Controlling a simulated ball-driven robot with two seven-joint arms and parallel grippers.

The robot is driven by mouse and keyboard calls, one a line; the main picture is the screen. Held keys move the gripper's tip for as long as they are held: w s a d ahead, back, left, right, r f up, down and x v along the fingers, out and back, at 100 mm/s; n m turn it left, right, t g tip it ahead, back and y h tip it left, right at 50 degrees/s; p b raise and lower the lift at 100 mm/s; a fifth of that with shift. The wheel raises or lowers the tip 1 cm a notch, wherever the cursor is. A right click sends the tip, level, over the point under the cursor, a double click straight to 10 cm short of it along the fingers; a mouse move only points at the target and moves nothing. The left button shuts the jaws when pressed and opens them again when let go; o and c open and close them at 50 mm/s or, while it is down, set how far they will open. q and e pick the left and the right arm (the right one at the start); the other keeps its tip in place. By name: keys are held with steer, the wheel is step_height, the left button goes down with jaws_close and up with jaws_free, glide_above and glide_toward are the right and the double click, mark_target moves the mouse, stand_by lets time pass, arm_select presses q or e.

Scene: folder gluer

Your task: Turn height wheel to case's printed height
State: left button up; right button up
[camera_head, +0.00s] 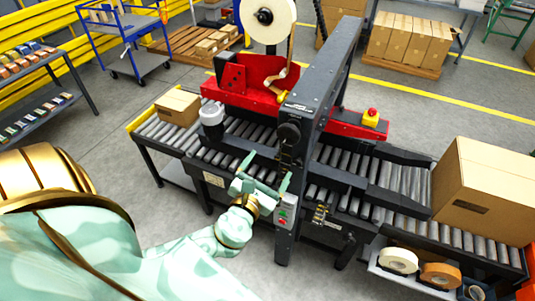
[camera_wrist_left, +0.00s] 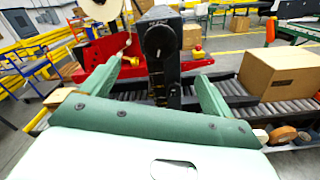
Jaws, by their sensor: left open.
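The height wheel (camera_head: 289,133) is a dark round knob on the front of the machine's upright column. It also shows in the left wrist view (camera_wrist_left: 160,40), straight ahead between my fingers and beyond them. My left gripper (camera_head: 265,174) is open and empty, in front of the column and a little below and left of the wheel. In the left wrist view its green fingers (camera_wrist_left: 158,82) are spread apart. A large brown case (camera_head: 484,190) stands on the right rollers, and a smaller case (camera_head: 178,107) on the left rollers. No printed height is readable. My right gripper is not in view.
A small button panel (camera_head: 283,210) is on the column just below the gripper. A vertical scale-like strip (camera_wrist_left: 157,82) runs below the wheel. Tape rolls (camera_head: 398,260) lie on a shelf at lower right. A red tape head (camera_head: 255,82) sits behind the column.

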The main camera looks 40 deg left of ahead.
mark_target(287, 137)
arm_select(q)
step_height(287, 137, down, 5)
steer(key=n+y+b, duration=0.2)
steer(key=n+b, duration=0.6)
step_height(287, 137, up, 5)
steer(key=n+h+b, duration=0.1)
steer(key=n+b, duration=0.1)
steer(key=n, duration=2.1)
steer(key=p+x, duration=0.1)
steer(key=x, duration=0.4)
steer(key=p+x, duration=0.1)
steer(key=x, duration=0.4)
steer(key=d+p+x, duration=0.1)
steer(key=x, duration=0.4)
steer(key=shift+w+f, duration=0.15)
steer(key=shift+f, duration=0.1)
